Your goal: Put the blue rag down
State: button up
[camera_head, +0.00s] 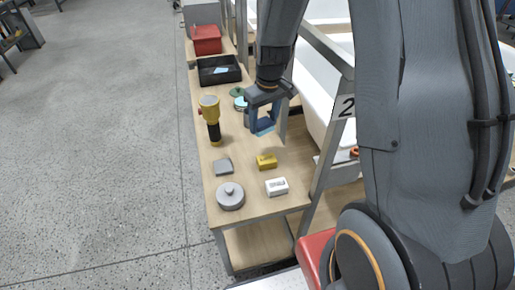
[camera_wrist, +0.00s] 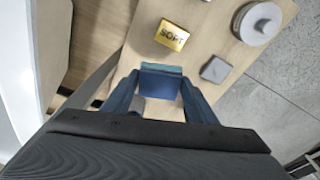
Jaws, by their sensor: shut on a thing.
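My gripper (camera_head: 262,118) is shut on the blue rag (camera_wrist: 159,84), a folded dark blue block with a lighter edge. In the head view the blue rag (camera_head: 264,125) hangs between the fingers over the middle of the wooden table (camera_head: 244,182). The wrist view shows the rag between my two blue fingertips (camera_wrist: 159,88). The rag appears to be above the tabletop; the exact gap cannot be told.
A yellow block (camera_head: 266,161), a white box (camera_head: 276,187), a grey block (camera_head: 223,166) and a round grey lidded object (camera_head: 230,196) stand nearer the front. A black tray (camera_head: 219,70) and red bin (camera_head: 206,40) are behind. Bathtub shells (camera_head: 318,90) stand right.

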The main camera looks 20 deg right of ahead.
jog(key=w+f+n+b, duration=0.2)
jog(key=w+n+b, duration=0.3)
jog(key=w+b, duration=0.15)
jog(key=shift+n+y, duration=0.3)
jog(key=shift+y, duration=0.1)
jog(key=f, duration=0.9)
jog(key=shift+s+d+f, duration=0.15)
jog(key=shift+s+f, duration=0.15)
jog(key=shift+f, duration=0.05)
jog(key=shift+f, duration=0.15)
jog(key=o, duration=1.1)
jog(key=shift+o, duration=0.5)
notch_tip(320, 180, up, 12)
jog(key=s+d, duration=0.1)
jog(key=shift+s+d+b, duration=0.15)
jog(key=shift+d+b, duration=0.05)
jog(key=shift+b, duration=0.25)
